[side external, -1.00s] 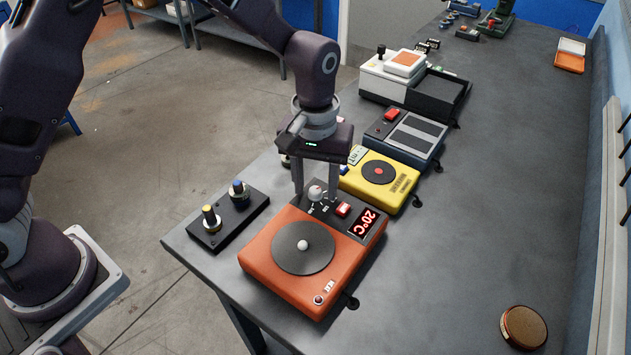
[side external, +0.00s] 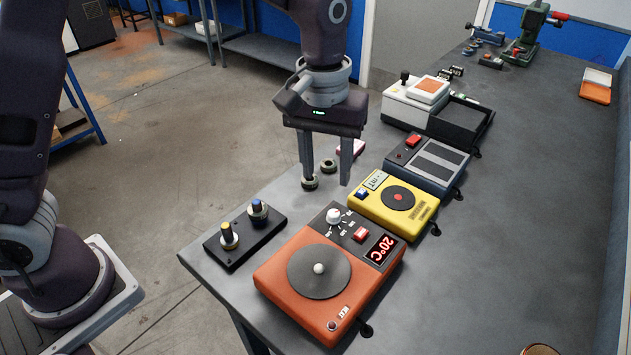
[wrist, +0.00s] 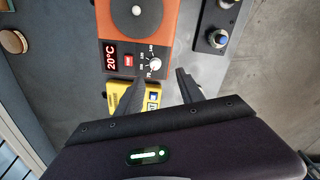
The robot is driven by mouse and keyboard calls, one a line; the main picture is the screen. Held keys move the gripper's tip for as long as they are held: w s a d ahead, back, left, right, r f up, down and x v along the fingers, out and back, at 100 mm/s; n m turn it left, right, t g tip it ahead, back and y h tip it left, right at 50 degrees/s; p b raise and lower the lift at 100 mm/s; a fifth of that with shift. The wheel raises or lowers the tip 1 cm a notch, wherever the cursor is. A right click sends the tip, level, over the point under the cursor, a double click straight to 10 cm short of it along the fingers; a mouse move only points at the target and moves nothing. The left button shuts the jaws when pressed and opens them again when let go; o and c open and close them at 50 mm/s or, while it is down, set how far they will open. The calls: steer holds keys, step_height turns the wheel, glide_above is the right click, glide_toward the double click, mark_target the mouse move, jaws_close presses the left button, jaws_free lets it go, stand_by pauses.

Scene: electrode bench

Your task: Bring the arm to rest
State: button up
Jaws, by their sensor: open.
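My gripper (side external: 327,180) is open and empty, pointing down above the left edge of the bench, behind the orange hotplate (side external: 283,277) in the side view. Its two fingers are apart, with nothing between them. The hotplate has a dark round plate, a white knob (side external: 334,216), a red switch and a display (side external: 381,249) reading 20°C. The fingers are clear of the knob. In the wrist view, the open gripper (wrist: 160,80) shows with the hotplate (wrist: 165,30) and its white knob (wrist: 155,64) beyond the fingertips.
A black block with two capped posts (side external: 245,235) stands left of the hotplate. A yellow device (side external: 385,212), a blue-grey device (side external: 420,170) and a white device with a black tray (side external: 405,110) line the bench behind. The bench's right side is mostly clear.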

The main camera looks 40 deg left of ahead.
steer(key=s+a+r+m+t+h, duration=0.1)
steer(key=s+a+r+t, duration=0.1)
steer(key=s+a+r, duration=0.6)
steer(key=s+a+r+m+t, duration=0.1)
steer(key=s+a, duration=0.1)
steer(key=s, duration=0.5)
steer(key=s+a+m+t+y, duration=0.1)
steer(key=s+a+m+t, duration=0.1)
steer(key=s, duration=0.6)
steer(key=shift+a+r, duration=0.3)
steer(key=shift+r, duration=0.1)
